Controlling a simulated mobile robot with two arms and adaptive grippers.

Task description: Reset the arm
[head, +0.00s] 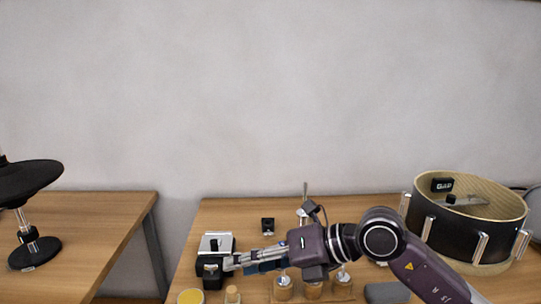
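My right arm comes in from the lower right and reaches left over the wooden table (360,208). My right gripper (232,264) points left, low over the table. Its fingertips are at the right side of a black device with a silver top (215,243). I cannot tell whether they touch it, and the gap between the fingers is too small to judge. My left gripper is not in view.
A drum (440,229) holding small black items stands at the table's right. Several wooden-bodied pieces (313,291) sit below my arm. A small black block (268,225) lies behind it. A yellow-topped round container (190,297) is at front left. A second table (100,225) holds a black stand (35,252).

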